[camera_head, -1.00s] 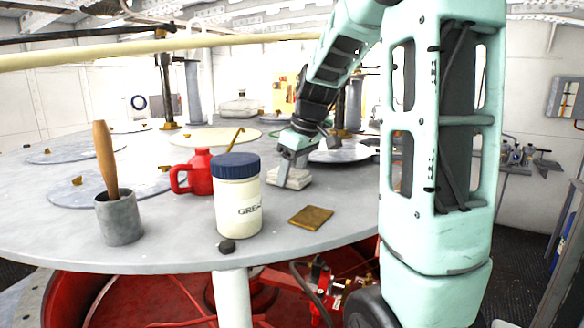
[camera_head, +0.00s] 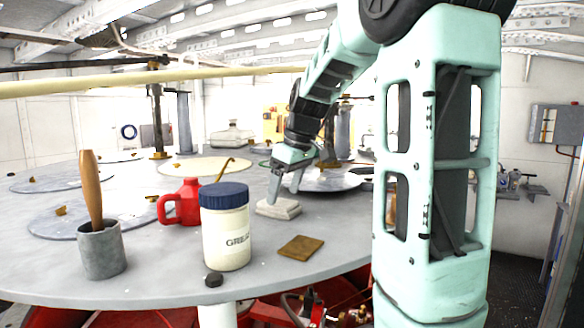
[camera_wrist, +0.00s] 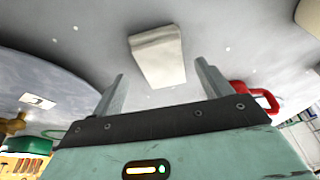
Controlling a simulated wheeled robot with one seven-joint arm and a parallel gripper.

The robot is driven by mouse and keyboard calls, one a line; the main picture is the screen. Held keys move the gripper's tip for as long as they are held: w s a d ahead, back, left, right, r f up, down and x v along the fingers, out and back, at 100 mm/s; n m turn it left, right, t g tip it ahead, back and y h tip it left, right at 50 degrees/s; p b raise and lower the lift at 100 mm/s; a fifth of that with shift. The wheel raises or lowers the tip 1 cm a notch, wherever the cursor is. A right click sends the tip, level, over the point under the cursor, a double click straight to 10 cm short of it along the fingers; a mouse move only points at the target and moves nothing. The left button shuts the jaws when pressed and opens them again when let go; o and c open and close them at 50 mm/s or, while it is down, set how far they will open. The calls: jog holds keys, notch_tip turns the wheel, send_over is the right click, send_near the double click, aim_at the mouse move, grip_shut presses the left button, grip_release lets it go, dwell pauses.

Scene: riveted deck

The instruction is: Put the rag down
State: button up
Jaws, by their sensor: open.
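The rag (camera_head: 278,208) is a pale, folded cloth lying flat on the grey round table (camera_head: 180,262), behind and right of the grease jar. In the wrist view the rag (camera_wrist: 157,55) lies beyond and between the two fingertips, with a gap to each. My gripper (camera_head: 284,186) is open and just above the rag in the head view. It also shows in the wrist view (camera_wrist: 160,82), with its fingers apart and nothing between them.
A grease jar (camera_head: 226,235) with a blue lid, a red can (camera_head: 184,203) and a grey cup (camera_head: 101,250) with a wooden handle stand left of the rag. A brown square pad (camera_head: 301,247) lies in front. A round plate (camera_head: 325,180) lies behind my gripper.

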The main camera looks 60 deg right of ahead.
jog(key=b+v, duration=0.1)
jog(key=v, duration=0.7)
jog(key=shift+r+b, duration=0.25)
jog(key=shift+b, duration=0.05)
jog(key=shift+s+d, duration=0.1)
jog(key=shift+s, duration=0.05)
